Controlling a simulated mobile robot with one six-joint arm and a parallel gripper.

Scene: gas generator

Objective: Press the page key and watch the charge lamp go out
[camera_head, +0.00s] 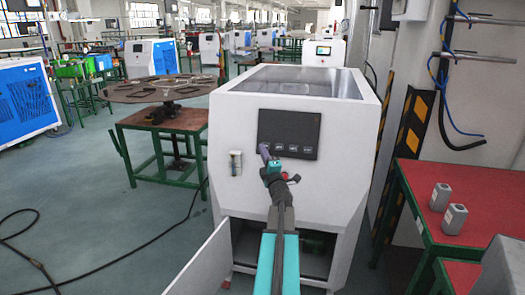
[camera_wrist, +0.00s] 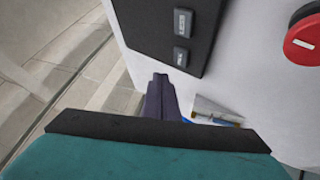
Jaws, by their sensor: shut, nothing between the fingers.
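The white generator cabinet (camera_head: 232,125) stands ahead with a dark control panel (camera_head: 289,128) on its front. A row of small grey keys runs along the panel's lower part. My gripper (camera_head: 264,149) is shut and empty at the panel's lower left. In the wrist view, my purple fingers (camera_wrist: 160,80) end beside the panel's edge (camera_wrist: 150,35), near the lower of two visible keys (camera_wrist: 180,57). The other key (camera_wrist: 182,22) is above it. The key labels are too small to read, and I cannot tell whether the fingertips touch anything. I cannot make out the charge lamp.
A red button (camera_wrist: 303,40) protrudes to the right in the wrist view. A small fitting (camera_head: 236,163) sits left of my gripper on the cabinet. The lower door (camera_head: 198,262) hangs open. A red-topped table (camera_head: 465,190) with two grey containers stands at right.

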